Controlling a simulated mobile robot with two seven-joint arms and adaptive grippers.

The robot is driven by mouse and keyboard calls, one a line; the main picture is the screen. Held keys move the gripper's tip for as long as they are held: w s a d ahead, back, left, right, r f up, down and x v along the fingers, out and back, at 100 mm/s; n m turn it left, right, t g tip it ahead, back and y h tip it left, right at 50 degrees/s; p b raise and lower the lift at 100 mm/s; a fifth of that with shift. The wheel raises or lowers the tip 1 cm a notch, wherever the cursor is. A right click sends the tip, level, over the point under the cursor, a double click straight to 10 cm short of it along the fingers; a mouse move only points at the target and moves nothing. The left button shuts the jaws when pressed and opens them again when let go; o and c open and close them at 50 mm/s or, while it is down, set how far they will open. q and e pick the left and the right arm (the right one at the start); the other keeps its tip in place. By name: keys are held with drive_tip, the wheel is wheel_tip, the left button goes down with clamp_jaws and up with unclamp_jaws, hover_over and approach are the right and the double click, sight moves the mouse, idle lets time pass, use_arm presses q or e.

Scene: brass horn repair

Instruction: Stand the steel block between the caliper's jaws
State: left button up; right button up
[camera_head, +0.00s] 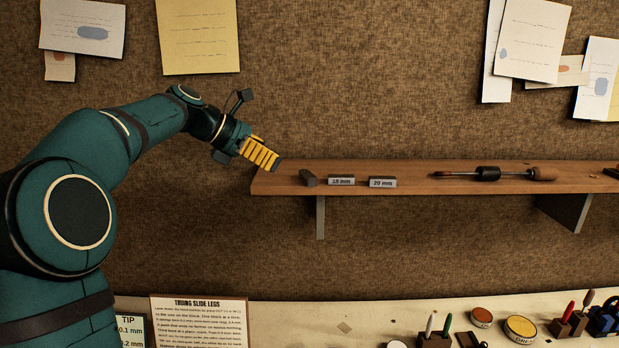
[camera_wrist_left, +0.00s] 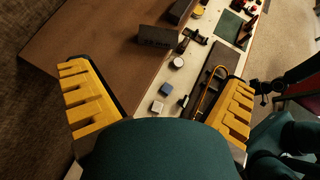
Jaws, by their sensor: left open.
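Small grey steel blocks stand on the wooden wall shelf (camera_head: 460,182). One block (camera_head: 308,178) is turned at an angle near the left end; to its right are blocks marked 15 mm (camera_head: 341,180) and 20 mm (camera_head: 382,182). My left gripper (camera_head: 262,153) is at the shelf's left end, left of the turned block and apart from it. In the left wrist view its yellow fingers are spread wide with nothing between them (camera_wrist_left: 160,85). A dark block with faint lettering (camera_wrist_left: 158,38) shows beyond them. I cannot make out the caliper for sure.
A wooden-handled tool (camera_head: 490,173) lies farther right on the shelf. Below is a pale bench (camera_head: 270,312) with an instruction card (camera_head: 199,322), a round tin (camera_head: 520,328) and several small tools. Papers are pinned to the wall. Bare shelf lies between the blocks and the tool.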

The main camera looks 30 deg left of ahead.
sight(308, 173)
use_arm(q)
drive_tip(key=x, duration=0.5)
drive_tip(key=shift+w+a, duration=0.1)
drive_tip(key=shift+w, duration=0.05)
drive_tip(key=shift+x, duration=2.85)
drive_tip(key=shift+w+r, duration=0.1)
drive_tip(key=shift+r, duration=0.1)
drive_tip(key=c, duration=1.4)
